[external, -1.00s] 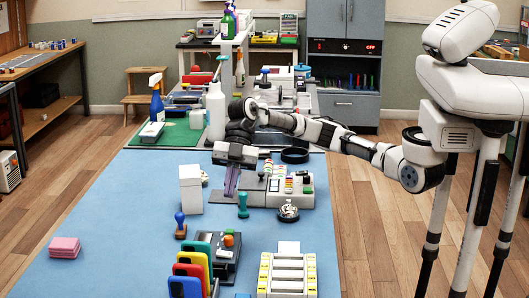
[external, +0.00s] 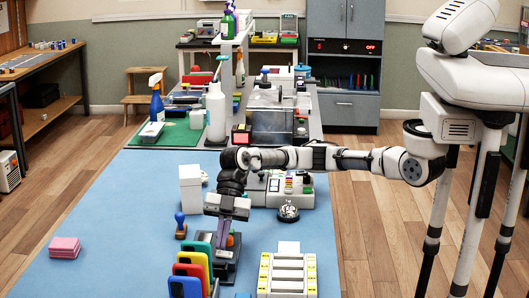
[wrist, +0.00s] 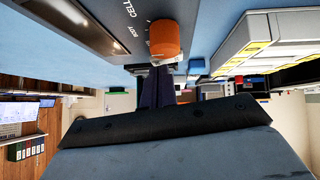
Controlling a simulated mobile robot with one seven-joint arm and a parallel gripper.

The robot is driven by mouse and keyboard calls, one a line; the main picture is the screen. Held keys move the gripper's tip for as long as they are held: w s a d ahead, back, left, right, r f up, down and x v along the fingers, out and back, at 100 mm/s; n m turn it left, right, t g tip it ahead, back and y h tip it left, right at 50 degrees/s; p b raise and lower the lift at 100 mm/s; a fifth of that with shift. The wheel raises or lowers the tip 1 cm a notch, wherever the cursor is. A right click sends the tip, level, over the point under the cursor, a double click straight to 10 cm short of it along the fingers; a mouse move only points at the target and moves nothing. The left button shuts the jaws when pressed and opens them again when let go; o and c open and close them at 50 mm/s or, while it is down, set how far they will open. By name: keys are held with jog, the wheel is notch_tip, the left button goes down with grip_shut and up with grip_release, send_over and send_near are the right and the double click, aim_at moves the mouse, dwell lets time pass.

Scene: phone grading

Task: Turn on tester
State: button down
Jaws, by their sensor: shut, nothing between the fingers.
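The tester is a dark box (external: 224,268) on the blue mat, behind the upright coloured phones in the external view. Its sloped panel (wrist: 75,22) fills the upper left of the wrist view, with printed lettering including "CELL". An orange knob (wrist: 165,40) stands out from the panel; it also shows in the external view (external: 230,241). My gripper (external: 222,238) is low over the tester, pointing down. Its purple fingers (wrist: 157,82) are shut and empty, with their tips close to the knob. I cannot tell whether they touch it.
Several coloured phones (external: 188,270) stand upright just in front of the tester. A blue-handled stamp (external: 180,226) stands to its left. A white slotted rack with yellow labels (external: 287,273) is to its right. The mat's left side is clear except for pink pads (external: 64,247).

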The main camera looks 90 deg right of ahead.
jog(key=shift+w+p, duration=0.15)
jog(key=shift+p, duration=0.2)
jog(key=shift+f, duration=0.25)
jog(key=shift+s+r+g, duration=0.1)
jog(key=shift+s+g, duration=0.2)
jog(key=shift+s, duration=0.55)
